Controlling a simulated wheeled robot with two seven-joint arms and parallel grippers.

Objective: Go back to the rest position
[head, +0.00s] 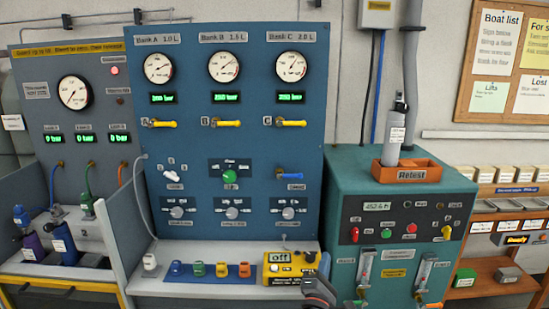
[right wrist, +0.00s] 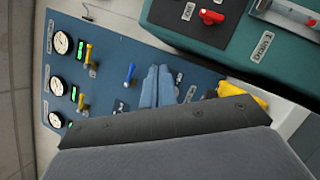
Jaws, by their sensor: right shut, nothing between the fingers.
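My right gripper (head: 323,266) shows at the bottom of the head view, in front of the right end of the blue panel's ledge. Its dark wrist is below it. In the right wrist view my right gripper's blue-grey fingers (right wrist: 158,75) are together with nothing between them. My left gripper is not in view.
The blue panel (head: 232,140) has three gauges and yellow levers. A yellow box reading "Off" (head: 287,282) sits on its ledge, close to my right gripper. The teal bench (head: 350,170) is to the right, with an orange "Retest" tray (head: 411,174) holding a grey cylinder (head: 397,130).

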